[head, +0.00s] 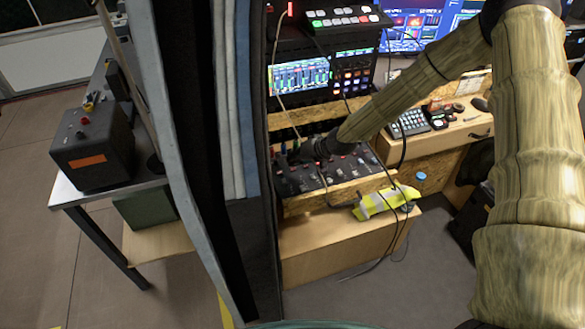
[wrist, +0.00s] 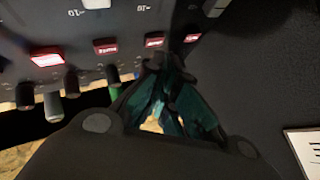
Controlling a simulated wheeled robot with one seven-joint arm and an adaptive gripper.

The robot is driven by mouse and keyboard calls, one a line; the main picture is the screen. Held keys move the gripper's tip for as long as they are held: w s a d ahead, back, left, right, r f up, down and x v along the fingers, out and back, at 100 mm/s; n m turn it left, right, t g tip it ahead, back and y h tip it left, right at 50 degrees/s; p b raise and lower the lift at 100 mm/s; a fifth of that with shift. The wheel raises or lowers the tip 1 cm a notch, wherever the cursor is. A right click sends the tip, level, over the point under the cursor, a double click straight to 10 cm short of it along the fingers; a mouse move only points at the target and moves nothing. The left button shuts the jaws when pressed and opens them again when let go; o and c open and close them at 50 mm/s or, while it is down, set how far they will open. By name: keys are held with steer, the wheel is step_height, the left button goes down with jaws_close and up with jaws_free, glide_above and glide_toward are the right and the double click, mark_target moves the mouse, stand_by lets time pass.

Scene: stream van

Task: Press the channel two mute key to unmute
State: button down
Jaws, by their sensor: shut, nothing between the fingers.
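The dark mixer panel (head: 318,172) lies in the middle of the head view, and its surface fills the upper left of the wrist view (wrist: 60,25). A row of red keys crosses the wrist view: a brightly lit key (wrist: 47,57) at left, then darker red keys (wrist: 105,46), (wrist: 154,42) and (wrist: 192,38). I cannot tell which is channel two. My gripper (wrist: 165,64) is shut and empty, its tips close to the two right-hand keys; contact is unclear.
Several knobs (wrist: 70,82) stand beside the key row. In the head view, a lit screen and key unit (head: 300,76) stands behind the panel. Cables (head: 323,175) hang over the panel. A yellow item (head: 385,202) lies at its front right. A dark curtain (head: 205,110) borders the left.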

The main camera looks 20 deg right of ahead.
steer(key=shift+r, duration=0.2)
steer(key=shift+r+p, duration=1.65)
steer(key=shift+r, duration=1.25)
